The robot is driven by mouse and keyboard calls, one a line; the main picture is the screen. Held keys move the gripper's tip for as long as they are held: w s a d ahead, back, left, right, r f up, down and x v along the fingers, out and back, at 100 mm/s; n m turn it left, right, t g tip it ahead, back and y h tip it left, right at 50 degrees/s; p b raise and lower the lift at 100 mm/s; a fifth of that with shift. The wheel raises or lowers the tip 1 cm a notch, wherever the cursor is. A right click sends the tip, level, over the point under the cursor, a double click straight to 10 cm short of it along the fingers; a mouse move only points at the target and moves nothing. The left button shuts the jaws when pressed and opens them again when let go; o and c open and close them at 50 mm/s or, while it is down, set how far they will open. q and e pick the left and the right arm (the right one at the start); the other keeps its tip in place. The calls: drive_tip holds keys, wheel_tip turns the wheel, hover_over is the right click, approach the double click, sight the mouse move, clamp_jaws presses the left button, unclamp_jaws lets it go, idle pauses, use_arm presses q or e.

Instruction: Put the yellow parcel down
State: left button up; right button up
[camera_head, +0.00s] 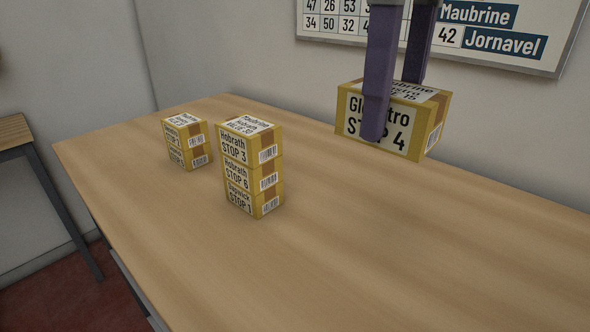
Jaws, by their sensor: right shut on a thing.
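A yellow parcel (416,137) with white labels, one reading "STOP 4", is at the upper right of the head view. My right gripper (394,112) reaches down from the top edge and is shut on this parcel, with one purple finger across its front label and the other behind it. The parcel appears to be held above the far side of the wooden counter (330,250); the height of the gap is hard to tell. My left gripper is not in view.
A stack of three yellow parcels (236,176) stands mid-counter. A shorter stack of two (177,147) stands behind it to the left. The counter's front and right are clear. A number board (480,30) hangs on the wall behind. A side table (14,130) is at far left.

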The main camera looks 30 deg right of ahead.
sight(360, 266)
wheel_tip(360, 266, down, 18)
drive_tip(key=shift+w+r+b, duration=0.1)
drive_tip(key=shift+b, duration=0.25)
drive_tip(key=o, duration=1.5)
wheel_tip(360, 266, up, 12)
drive_tip(key=shift+r, duration=0.1)
